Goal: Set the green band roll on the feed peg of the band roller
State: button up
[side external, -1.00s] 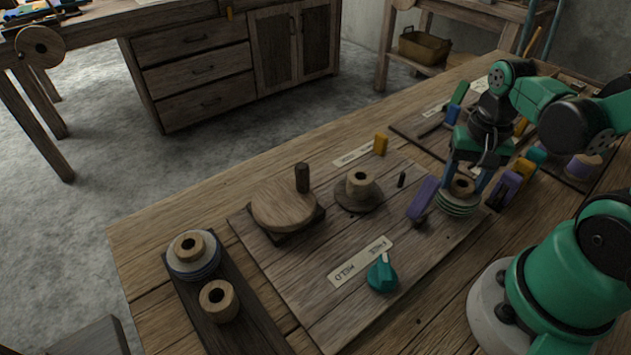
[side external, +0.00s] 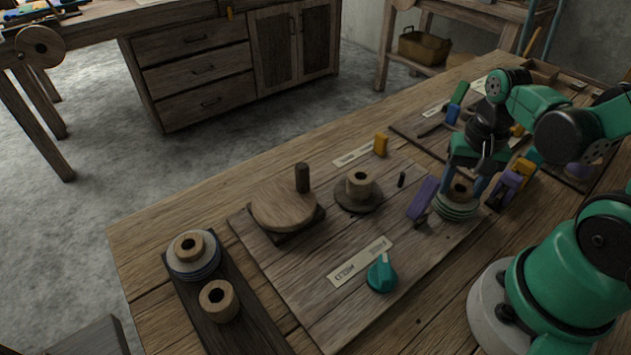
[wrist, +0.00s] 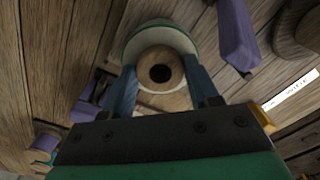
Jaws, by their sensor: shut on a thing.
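The green band roll (side external: 456,208) is a stack of pale discs with green edges around a wooden core. It is low at the right end of the band roller's board (side external: 330,290), beside a purple block (side external: 422,198). My gripper (side external: 463,186) is shut on the roll's core from above. In the wrist view the roll (wrist: 160,32) appears upright, its core hole showing between the fingers (wrist: 162,88). The feed peg cannot be made out; whatever is under the roll is hidden. I cannot tell if the roll touches the board.
The board also carries a crank wheel (side external: 280,208), a wooden spool (side external: 360,184), a short dark peg (side external: 401,180) and a teal knob (side external: 381,274). Purple and yellow blocks (side external: 512,182) stand right of my gripper. A dark rack (side external: 244,330) at the left holds rolls.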

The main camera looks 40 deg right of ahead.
jog(key=shift+f, duration=0.2)
jog(key=o, duration=1.2)
jog(key=shift+r, duration=3.55)
